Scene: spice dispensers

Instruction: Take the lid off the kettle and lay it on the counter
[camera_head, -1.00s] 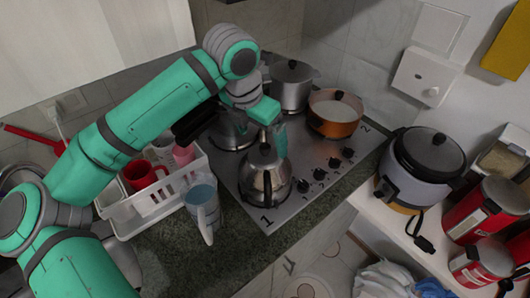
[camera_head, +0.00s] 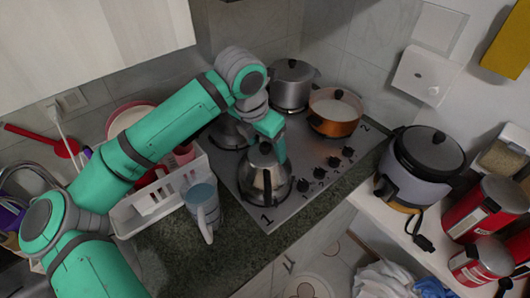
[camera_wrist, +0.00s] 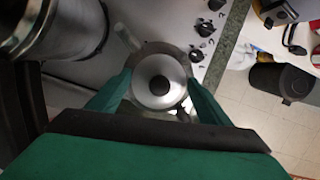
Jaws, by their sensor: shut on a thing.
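The silver kettle (camera_head: 264,182) stands upright on the front burner of the hob. Its round lid with a black knob (camera_head: 265,148) sits on top, with no clear gap seen between them. My gripper (camera_wrist: 160,88) comes down over the kettle from above, with green fingers on both sides of the lid (camera_wrist: 158,70). It is shut on the lid, spread about as wide as the lid. In the head view one finger shows just right of and behind the knob. The other finger is hidden there.
A copper pot (camera_head: 334,112) and a steel pot (camera_head: 291,84) stand at the back of the hob. A blue-and-clear jug (camera_head: 202,205) and a white dish rack (camera_head: 150,208) are to the left. Bare dark counter (camera_head: 205,262) lies in front of the hob.

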